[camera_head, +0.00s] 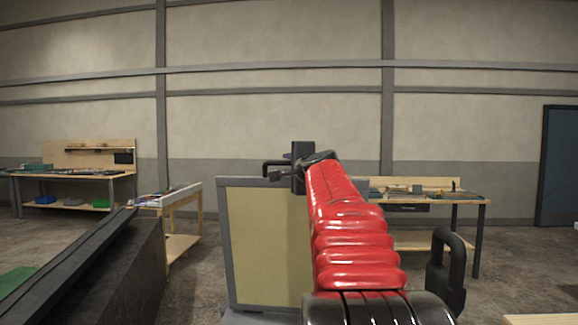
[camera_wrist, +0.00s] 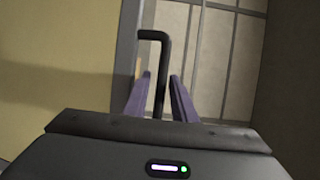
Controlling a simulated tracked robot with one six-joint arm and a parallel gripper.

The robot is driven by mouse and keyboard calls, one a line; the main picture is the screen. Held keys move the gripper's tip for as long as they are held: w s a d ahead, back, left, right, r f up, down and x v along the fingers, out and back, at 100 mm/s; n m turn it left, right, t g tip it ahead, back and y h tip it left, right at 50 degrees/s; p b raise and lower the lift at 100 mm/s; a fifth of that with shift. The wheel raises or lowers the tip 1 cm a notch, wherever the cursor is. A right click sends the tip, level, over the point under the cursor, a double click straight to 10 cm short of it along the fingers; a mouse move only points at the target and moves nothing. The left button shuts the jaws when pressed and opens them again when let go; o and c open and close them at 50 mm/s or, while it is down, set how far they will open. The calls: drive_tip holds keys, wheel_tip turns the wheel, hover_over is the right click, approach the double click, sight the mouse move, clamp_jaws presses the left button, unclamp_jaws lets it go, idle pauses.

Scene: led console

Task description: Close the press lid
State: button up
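The press lid (camera_head: 268,245), a yellowish panel in a grey frame, stands upright and open ahead of me. It fills the left of the wrist view (camera_wrist: 60,75). A black bent handle (camera_head: 272,165) sticks out at its top and shows clearly in the wrist view (camera_wrist: 153,36). My gripper (camera_head: 300,165) is at the lid's upper edge, by the handle. In the wrist view my gripper's two purple fingers (camera_wrist: 160,77) stand apart, with the handle's long bar between them and gaps visible beside it. My red arm hides the lid's right side. The press below is mostly hidden.
A long dark structure (camera_head: 110,265) runs along the left foreground. Workbenches stand at the back left (camera_head: 85,178) and back right (camera_head: 450,200), with a smaller table (camera_head: 180,205) between. A black loop-shaped part (camera_head: 447,270) is at right. Floor shows between them.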

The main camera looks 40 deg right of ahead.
clamp_jaws()
drive_tip(key=shift+a+f, duration=0.1)
drive_tip(key=shift+a, duration=0.05)
idle(0.4)
